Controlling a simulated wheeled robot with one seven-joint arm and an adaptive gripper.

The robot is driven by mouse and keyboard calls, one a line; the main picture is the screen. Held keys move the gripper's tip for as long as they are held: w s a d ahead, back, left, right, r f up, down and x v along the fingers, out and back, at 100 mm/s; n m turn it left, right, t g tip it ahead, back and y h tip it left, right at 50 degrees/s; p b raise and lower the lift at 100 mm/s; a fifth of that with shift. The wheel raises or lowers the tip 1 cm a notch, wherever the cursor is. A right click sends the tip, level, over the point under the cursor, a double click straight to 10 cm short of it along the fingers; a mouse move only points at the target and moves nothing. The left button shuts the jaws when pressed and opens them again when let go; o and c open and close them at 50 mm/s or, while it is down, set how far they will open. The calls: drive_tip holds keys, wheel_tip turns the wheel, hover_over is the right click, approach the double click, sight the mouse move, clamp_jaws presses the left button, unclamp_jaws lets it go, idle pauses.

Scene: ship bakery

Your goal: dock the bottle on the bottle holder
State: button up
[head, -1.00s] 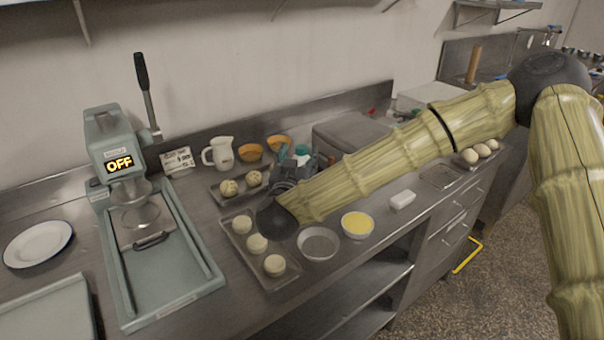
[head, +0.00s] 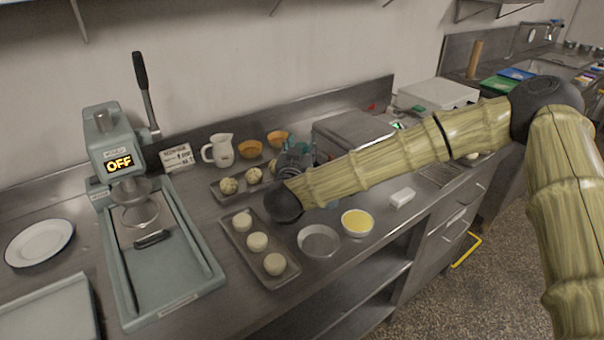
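My gripper (head: 293,160) is at the far end of my arm, over the back of the steel counter, just right of the tray of speckled dough balls. It is small, dark and partly hidden by my own wrist, so its fingers cannot be made out. A small teal patch shows at the gripper; I cannot tell whether it is the bottle or part of the gripper. No bottle and no bottle holder can be clearly made out in the head view.
A dough press (head: 122,165) reading OFF stands at left, beside a white plate (head: 39,243). A white jug (head: 220,150), orange bowls (head: 250,149), a dough tray (head: 239,232), a yellow-filled bowl (head: 357,223) and a steel box (head: 352,130) crowd the counter. The right front counter has some free room.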

clamp_jaws()
drive_tip(key=shift+r, duration=0.1)
